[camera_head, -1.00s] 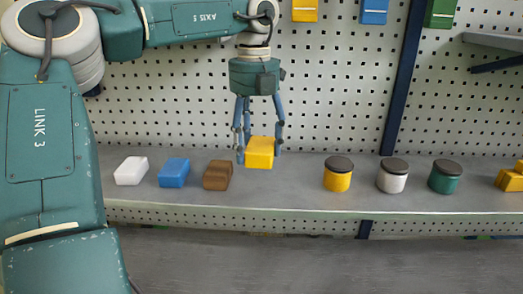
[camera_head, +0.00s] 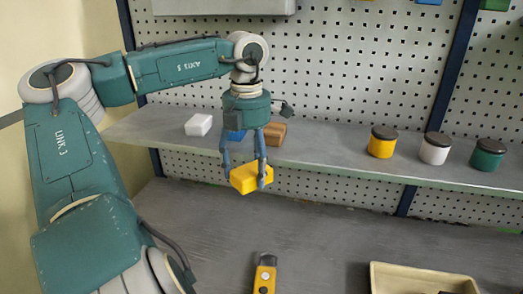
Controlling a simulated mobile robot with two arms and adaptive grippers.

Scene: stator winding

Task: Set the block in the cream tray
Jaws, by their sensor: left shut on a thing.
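My left gripper (camera_head: 246,172) is shut on a yellow block (camera_head: 246,179) and holds it in the air, in front of the shelf edge and above the lower bench. The cream tray (camera_head: 421,277) stands on the lower bench at the bottom right, cut off by the picture's edge. A dark thing shows inside it, too little to name. The gripper is up and to the left of the tray, well apart from it. My right gripper is out of view.
To the right stand yellow (camera_head: 381,146), white (camera_head: 434,152) and green (camera_head: 487,158) dark-lidded jars. A yellow device (camera_head: 265,276) lies on the bench, left of the tray.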

